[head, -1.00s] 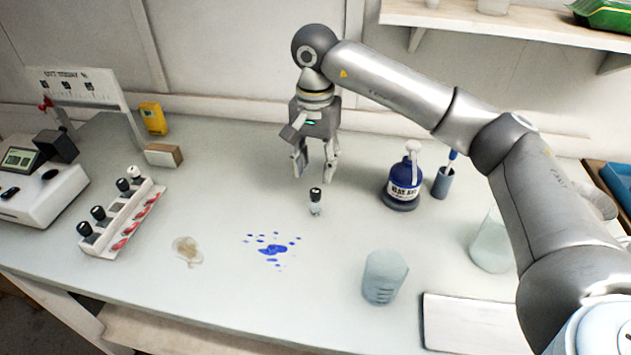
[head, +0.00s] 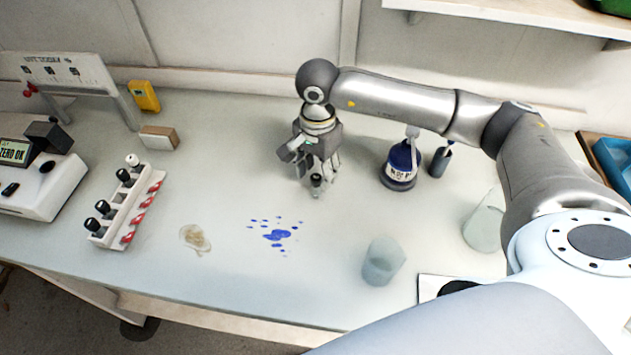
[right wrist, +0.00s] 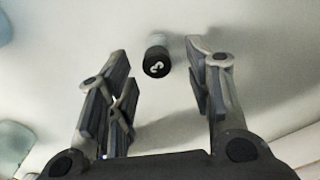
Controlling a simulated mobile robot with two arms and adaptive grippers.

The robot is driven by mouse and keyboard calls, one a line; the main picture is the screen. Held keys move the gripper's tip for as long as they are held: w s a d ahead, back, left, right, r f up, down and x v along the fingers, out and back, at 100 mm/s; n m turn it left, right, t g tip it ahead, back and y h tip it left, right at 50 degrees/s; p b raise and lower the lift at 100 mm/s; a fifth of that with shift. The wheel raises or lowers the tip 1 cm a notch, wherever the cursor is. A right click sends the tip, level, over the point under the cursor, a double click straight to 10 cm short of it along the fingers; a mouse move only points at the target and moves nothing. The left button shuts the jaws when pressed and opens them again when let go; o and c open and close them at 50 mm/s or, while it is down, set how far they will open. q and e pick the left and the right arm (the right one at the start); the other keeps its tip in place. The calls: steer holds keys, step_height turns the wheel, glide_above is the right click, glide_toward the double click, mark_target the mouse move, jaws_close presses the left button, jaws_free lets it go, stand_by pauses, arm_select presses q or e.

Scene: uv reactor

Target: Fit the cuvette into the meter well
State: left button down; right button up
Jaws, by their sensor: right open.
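The cuvette (head: 317,182) is a small clear vial with a black cap, standing upright alone on the bench. In the right wrist view its marked black cap (right wrist: 156,64) shows just beyond and between the fingertips. My right gripper (head: 316,178) is open and close to the cuvette, with nothing held; its two fingers also show spread in the right wrist view (right wrist: 164,75). The white meter (head: 40,185) stands at the left edge, its screen reading "ZERO OK". Its dark well (head: 47,167) is a small oval on top. My left gripper is out of view.
A white rack (head: 125,208) with several black-capped and white-capped vials stands right of the meter. A blue bottle (head: 400,165) and a beaker (head: 383,262) stand on the right. A brown stain (head: 195,238) and blue spill (head: 277,235) mark the open bench.

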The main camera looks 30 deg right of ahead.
mark_target(316, 186)
steer(key=shift+f+p, duration=0.3)
steer(key=shift+f, duration=0.1)
steer(key=f, duration=0.1)
steer(key=f+p, duration=0.1)
steer(key=f, duration=0.1)
steer(key=shift+s+a+f+p, duration=0.1)
steer(key=shift+s+a+p, duration=0.15)
steer(key=shift+p, duration=0.15)
steer(key=shift+f, duration=0.6)
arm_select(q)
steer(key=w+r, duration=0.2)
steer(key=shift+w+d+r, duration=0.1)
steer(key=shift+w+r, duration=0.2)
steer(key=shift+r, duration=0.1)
arm_select(e)
steer(key=shift+w+f, duration=0.1)
steer(key=c, duration=0.6)
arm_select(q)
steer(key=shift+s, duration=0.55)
arm_select(e)
jaws_close()
